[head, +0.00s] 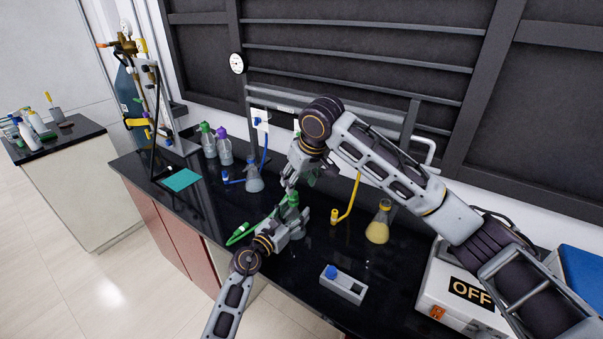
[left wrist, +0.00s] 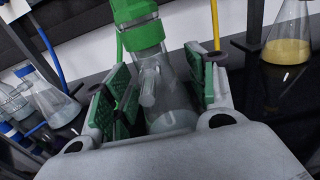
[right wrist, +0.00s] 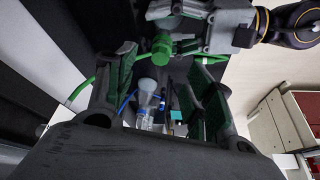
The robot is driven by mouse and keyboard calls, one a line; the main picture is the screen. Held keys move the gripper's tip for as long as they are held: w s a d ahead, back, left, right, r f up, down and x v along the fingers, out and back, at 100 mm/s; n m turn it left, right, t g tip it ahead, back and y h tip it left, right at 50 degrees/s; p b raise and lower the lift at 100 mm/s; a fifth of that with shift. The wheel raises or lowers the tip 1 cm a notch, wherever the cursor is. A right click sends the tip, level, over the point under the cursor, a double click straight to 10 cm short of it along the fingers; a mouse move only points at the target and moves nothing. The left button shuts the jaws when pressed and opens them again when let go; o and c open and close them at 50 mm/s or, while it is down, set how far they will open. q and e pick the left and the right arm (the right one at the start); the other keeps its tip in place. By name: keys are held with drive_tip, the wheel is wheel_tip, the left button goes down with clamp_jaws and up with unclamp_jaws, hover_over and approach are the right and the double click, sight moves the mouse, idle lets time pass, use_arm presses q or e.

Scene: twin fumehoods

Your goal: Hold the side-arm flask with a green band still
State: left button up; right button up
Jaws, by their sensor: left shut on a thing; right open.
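The side-arm flask with a green band (left wrist: 170,110) stands between my left gripper's fingers (left wrist: 160,100) in the left wrist view, its green top rising above them. In the head view its green top (head: 293,200) shows just above my left gripper (head: 292,226), which is shut on its body; the fingers hide much of the glass. A green hose (head: 250,230) lies beside it; whether it is joined to the side arm I cannot tell. My right gripper (head: 291,183) is open and empty just above the flask; the green top (right wrist: 160,48) shows beyond its fingers (right wrist: 160,95).
A blue-banded flask (head: 254,180) stands to the left, a yellow-filled flask (head: 378,228) and yellow hose (head: 350,202) to the right. A grey block (head: 345,287) lies near the front edge, beside a box marked OFF (head: 450,272). Two capped bottles (head: 224,152) and a teal pad (head: 182,180) are further left.

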sight(293, 199)
drive_tip(key=shift+x, duration=3.4)
drive_tip(key=c, duration=1.1)
